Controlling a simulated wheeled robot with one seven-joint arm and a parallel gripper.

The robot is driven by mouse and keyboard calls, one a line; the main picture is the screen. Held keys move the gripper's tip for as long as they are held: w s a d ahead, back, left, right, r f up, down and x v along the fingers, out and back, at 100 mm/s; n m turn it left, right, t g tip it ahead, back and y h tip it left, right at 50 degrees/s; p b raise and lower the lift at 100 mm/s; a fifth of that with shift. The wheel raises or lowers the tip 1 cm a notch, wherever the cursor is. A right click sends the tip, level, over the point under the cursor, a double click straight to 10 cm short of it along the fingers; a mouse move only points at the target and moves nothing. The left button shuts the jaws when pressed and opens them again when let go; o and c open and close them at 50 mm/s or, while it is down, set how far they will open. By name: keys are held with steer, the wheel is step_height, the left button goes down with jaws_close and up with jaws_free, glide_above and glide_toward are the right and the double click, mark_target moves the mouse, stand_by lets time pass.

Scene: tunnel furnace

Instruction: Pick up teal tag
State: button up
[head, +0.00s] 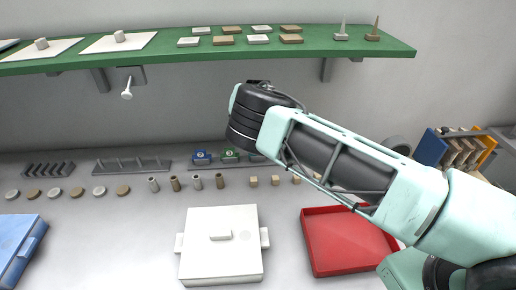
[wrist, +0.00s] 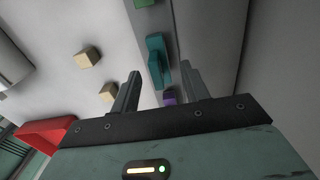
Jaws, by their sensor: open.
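The teal tag (wrist: 156,52) shows in the wrist view, standing on a grey rail (wrist: 158,75) just beyond my fingertips. My gripper (wrist: 158,78) is open, with one finger on each side of the picture's middle and nothing held between them. The tag lies ahead of the gap between the fingers, apart from both. In the head view my arm covers the place right of the green tag, so I cannot make out the teal tag or my fingers there.
A purple piece (wrist: 169,97) shows between the fingers, lower on the rail. A green tag (head: 230,156) and a blue tag (head: 202,158) stand to the left. Wooden cubes (wrist: 87,57) and a red tray (head: 345,240) are nearby. A green shelf (head: 200,53) hangs above.

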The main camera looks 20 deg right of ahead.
steer(key=shift+f, duration=1)
jaws_close()
steer(key=shift+s+a+r+b, duration=0.1)
steer(key=shift+s+r+b, duration=0.05)
steer(key=shift+b, duration=0.15)
